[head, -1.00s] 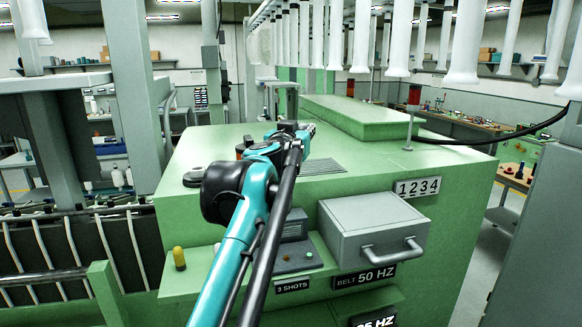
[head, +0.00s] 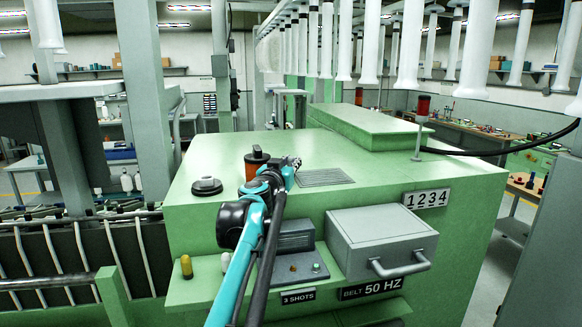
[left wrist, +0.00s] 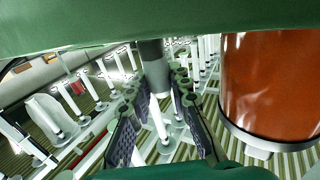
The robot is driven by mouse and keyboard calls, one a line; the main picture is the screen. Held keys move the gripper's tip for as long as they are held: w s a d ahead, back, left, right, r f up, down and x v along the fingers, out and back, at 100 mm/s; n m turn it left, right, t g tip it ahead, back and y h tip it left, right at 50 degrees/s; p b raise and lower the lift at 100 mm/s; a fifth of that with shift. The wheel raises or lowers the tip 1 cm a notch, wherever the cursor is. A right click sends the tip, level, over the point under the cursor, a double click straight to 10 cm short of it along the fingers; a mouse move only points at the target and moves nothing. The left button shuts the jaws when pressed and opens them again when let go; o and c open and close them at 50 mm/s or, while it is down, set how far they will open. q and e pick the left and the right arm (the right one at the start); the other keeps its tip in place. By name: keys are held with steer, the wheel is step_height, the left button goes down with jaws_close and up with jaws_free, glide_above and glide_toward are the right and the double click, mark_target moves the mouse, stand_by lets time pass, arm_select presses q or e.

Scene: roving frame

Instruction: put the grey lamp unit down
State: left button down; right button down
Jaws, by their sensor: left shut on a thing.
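My left gripper (head: 294,162) is over the green machine top (head: 225,160), beside the grille and an orange cylinder with a dark cap. In the left wrist view, which shows the scene upside down, the fingers (left wrist: 155,85) close on a dark grey cylindrical part (left wrist: 152,60), which I take for the grey lamp unit. It meets the edge of the green surface in that view; I cannot tell whether it touches it. In the head view the held thing is mostly hidden by the gripper. My right gripper is not in view.
The orange cylinder (head: 257,160) stands close to the gripper and looms large in the wrist view (left wrist: 270,85). A dark round knob (head: 206,186) lies left, a grille (head: 325,177) right. A red lamp on a post (head: 422,110) stands farther right. The front-left top is fairly clear.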

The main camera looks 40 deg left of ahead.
arm_select(q)
steer(key=shift+w+a+f, duration=0.15)
steer(key=shift+w+f, duration=0.05)
steer(key=shift+f, duration=0.65)
steer(key=shift+s, duration=0.1)
steer(key=shift+f, duration=0.1)
steer(key=c, duration=1.4)
jaws_free()
steer(key=shift+c, duration=0.2)
steer(key=shift+o, duration=0.2)
